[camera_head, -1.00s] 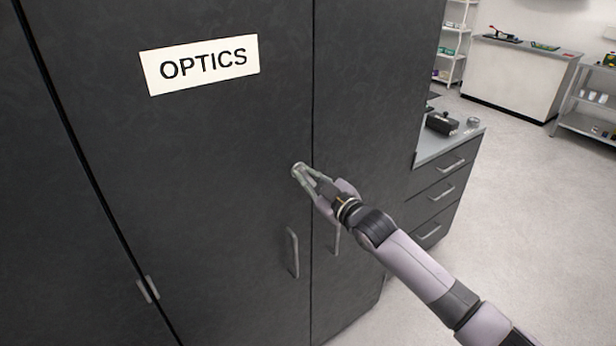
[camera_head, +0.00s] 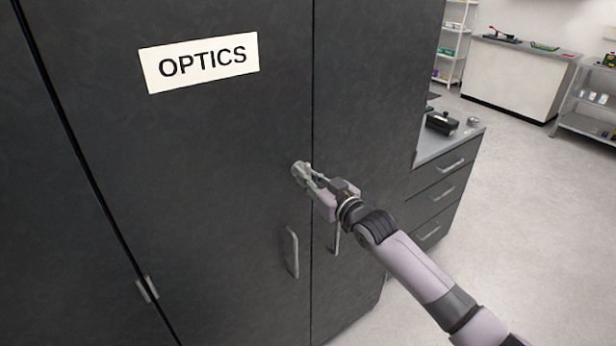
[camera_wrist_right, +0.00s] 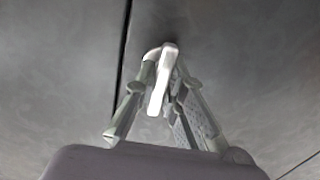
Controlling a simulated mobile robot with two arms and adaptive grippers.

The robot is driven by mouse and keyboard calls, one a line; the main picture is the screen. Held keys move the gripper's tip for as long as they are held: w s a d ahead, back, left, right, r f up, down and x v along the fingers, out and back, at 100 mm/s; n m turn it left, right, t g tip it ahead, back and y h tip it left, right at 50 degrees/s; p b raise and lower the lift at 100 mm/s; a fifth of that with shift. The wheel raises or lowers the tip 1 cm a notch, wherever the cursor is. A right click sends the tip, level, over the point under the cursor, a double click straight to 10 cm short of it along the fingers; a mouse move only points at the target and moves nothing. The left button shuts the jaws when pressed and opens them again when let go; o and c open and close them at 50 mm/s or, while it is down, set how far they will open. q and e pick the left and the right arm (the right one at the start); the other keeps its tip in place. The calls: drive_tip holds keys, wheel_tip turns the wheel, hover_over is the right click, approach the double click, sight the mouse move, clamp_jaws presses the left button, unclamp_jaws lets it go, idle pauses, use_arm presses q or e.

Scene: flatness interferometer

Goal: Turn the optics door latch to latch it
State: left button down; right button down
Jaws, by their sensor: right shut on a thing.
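The dark cabinet door (camera_head: 210,150) marked OPTICS is closed. Its small metal latch (camera_head: 296,170) sits near the door's right edge, mostly hidden by my fingers in the head view. In the right wrist view, the pale latch (camera_wrist_right: 161,80) stands out between the fingers, close to the dark door seam. My right gripper (camera_head: 301,173) is shut on the latch. It also shows in the right wrist view (camera_wrist_right: 165,62), with a finger on each side of the latch. My left gripper is not in view.
A vertical door handle (camera_head: 291,252) is below the latch, and another handle (camera_head: 337,238) is on the neighbouring door. A drawer unit (camera_head: 445,190) with a grey top stands to the right. The floor (camera_head: 540,220) there is clear.

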drive_tip(key=shift+f, duration=0.15)
drive_tip(key=c, duration=1.7)
unclamp_jaws()
drive_tip(key=shift+o, duration=0.2)
drive_tip(key=v, duration=1.2)
